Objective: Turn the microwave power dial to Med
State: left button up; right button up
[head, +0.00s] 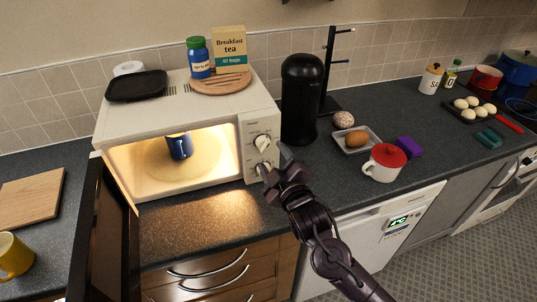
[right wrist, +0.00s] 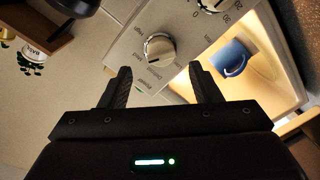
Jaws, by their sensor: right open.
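The cream microwave (head: 180,108) stands on the dark counter with its door (head: 105,225) open and its inside lit. Its control panel has an upper dial (head: 262,142) and a lower dial (head: 263,168); their labels are too small to read in the head view. In the right wrist view, the power dial (right wrist: 159,48) is a silver knob with lettering around it. I cannot tell its exact setting. My right gripper (head: 275,168) is close to the panel. In the right wrist view its fingers (right wrist: 160,85) are apart and empty, short of the power dial. My left gripper is out of view.
A blue mug (head: 179,146) stands inside the microwave. A black canister (head: 302,98) stands right of it. A numbered dial (right wrist: 212,4) is beside the power dial.

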jog(key=shift+v, duration=1.25)
